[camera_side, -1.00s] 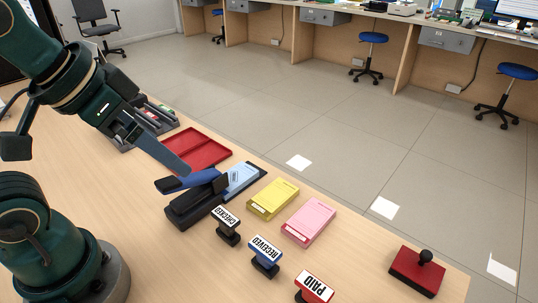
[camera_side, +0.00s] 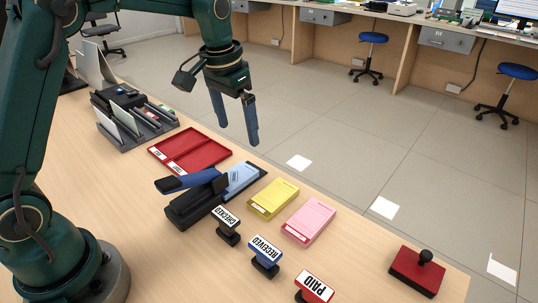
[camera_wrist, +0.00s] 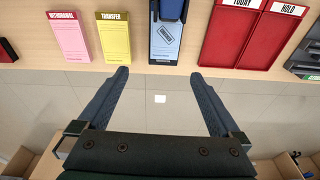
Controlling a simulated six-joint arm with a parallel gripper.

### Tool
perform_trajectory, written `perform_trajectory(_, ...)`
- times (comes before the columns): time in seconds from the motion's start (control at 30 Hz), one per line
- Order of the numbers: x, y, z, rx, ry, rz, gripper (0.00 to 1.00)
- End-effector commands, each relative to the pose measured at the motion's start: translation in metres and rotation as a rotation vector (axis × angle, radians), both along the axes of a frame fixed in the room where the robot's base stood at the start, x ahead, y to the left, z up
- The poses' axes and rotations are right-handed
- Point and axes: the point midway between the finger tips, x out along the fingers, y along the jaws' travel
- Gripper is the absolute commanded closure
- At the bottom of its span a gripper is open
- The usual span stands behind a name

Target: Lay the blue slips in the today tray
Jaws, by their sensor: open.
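The blue slips (camera_side: 243,176) lie as a pad on a dark base, with the head of a black stapler-like device (camera_side: 190,208) with a blue lever over their near end. In the wrist view the blue slips (camera_wrist: 165,44) show at top centre. The red tray (camera_side: 188,151) has two compartments. The wrist view reads TODAY on the compartment (camera_wrist: 231,38) closer to the slips and HOLD on the other (camera_wrist: 273,42). Both look empty. My gripper (camera_side: 238,134) is open and empty, raised and pointing down past the tray and slips. Its spread fingers show in the wrist view (camera_wrist: 159,76).
Yellow transfer slips (camera_side: 273,199) and pink withdrawal slips (camera_side: 309,222) lie right of the blue ones. CHECKED (camera_side: 226,223), RECEIVED (camera_side: 264,253) and PAID (camera_side: 314,287) stamps stand in front. A red ink pad (camera_side: 417,272) is at right. A grey organiser (camera_side: 135,122) stands behind the tray.

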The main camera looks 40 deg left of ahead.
Motion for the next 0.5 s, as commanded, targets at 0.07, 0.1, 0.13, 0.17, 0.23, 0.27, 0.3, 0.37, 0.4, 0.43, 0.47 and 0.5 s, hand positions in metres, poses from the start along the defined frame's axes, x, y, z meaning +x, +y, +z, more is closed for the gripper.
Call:
perform_trajectory(0.07, 0.006, 0.004, -0.020, -0.004, 0.041, 0.007, 0.00)
perform_trajectory(0.1, 0.008, 0.005, -0.028, -0.006, 0.057, 0.011, 0.00)
perform_trajectory(0.13, 0.009, 0.006, -0.034, -0.008, 0.070, 0.013, 0.00)
perform_trajectory(0.17, 0.010, 0.007, -0.039, -0.009, 0.081, 0.016, 0.00)
perform_trajectory(0.23, 0.010, 0.009, -0.051, -0.012, 0.106, 0.021, 0.00)
perform_trajectory(0.27, 0.009, 0.010, -0.055, -0.014, 0.116, 0.023, 0.00)
perform_trajectory(0.3, 0.008, 0.010, -0.060, -0.015, 0.128, 0.025, 0.00)
perform_trajectory(0.37, 0.006, 0.011, -0.066, -0.018, 0.145, 0.027, 0.00)
perform_trajectory(0.4, 0.005, 0.011, -0.068, -0.019, 0.152, 0.028, 0.00)
perform_trajectory(0.43, 0.005, 0.011, -0.069, -0.019, 0.155, 0.029, 0.00)
perform_trajectory(0.47, 0.005, 0.012, -0.070, -0.019, 0.157, 0.030, 0.00)
perform_trajectory(0.5, 0.005, 0.012, -0.070, -0.020, 0.158, 0.030, 0.00)
